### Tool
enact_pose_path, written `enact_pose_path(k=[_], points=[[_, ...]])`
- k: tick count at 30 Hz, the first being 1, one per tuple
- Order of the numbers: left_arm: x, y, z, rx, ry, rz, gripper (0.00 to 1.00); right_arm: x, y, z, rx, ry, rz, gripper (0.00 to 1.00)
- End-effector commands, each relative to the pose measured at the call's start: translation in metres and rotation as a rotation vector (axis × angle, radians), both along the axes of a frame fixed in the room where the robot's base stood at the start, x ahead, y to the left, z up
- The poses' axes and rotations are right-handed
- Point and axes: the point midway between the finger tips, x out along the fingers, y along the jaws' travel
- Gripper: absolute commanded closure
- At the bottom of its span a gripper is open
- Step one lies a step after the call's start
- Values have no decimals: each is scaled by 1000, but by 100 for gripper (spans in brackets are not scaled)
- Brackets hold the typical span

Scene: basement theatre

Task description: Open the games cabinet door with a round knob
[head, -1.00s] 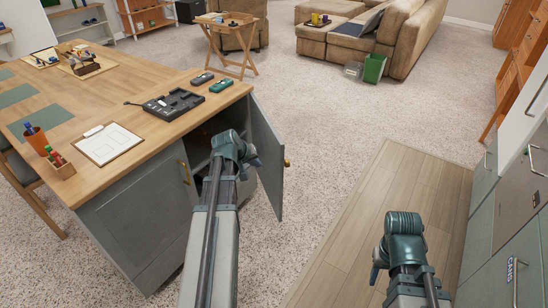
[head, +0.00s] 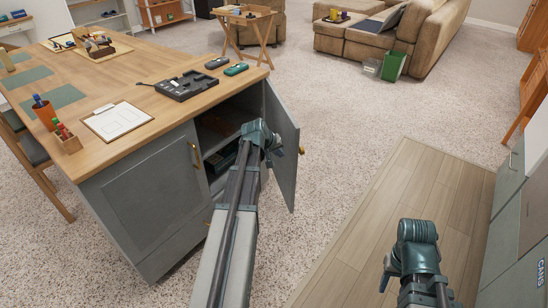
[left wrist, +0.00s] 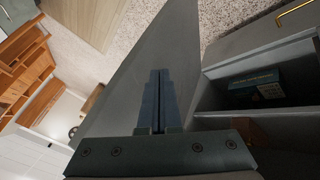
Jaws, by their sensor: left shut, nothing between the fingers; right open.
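The grey games cabinet door (head: 284,150) stands swung out from the front of the wood-topped cabinet (head: 150,190). Its round brass knob (head: 301,150) is on the outer face, near the free edge. My left gripper (head: 275,148) is inside the opening, close to the door's inner face. In the left wrist view its fingers (left wrist: 158,80) are shut and empty in front of the grey door panel (left wrist: 165,45). I cannot tell whether they touch it. My right gripper (head: 385,275) is open and empty, low at the right, away from the cabinet.
Inside the cabinet, a dark teal box (left wrist: 255,85) lies on a shelf. A closed neighbouring door has a bar handle (head: 195,155). A black tray (head: 185,85) and clipboard (head: 117,121) lie on top. Carpet (head: 350,120) beyond the door is clear; grey drawers (head: 500,230) stand at right.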

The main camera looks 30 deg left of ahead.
Motion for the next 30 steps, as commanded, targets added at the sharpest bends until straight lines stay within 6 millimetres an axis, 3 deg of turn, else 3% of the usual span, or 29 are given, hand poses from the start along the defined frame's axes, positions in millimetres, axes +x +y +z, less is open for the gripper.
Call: enact_pose_path(k=[7,23,30], points=[[20,-18,3,0,-1,-1,100,0,0,3,0,0,0,50],[25,-23,3,-1,0,3,100,0,0,3,0,0,0,50],[52,-49,3,1,0,72,100,0,0,3,0,0,0,50]])
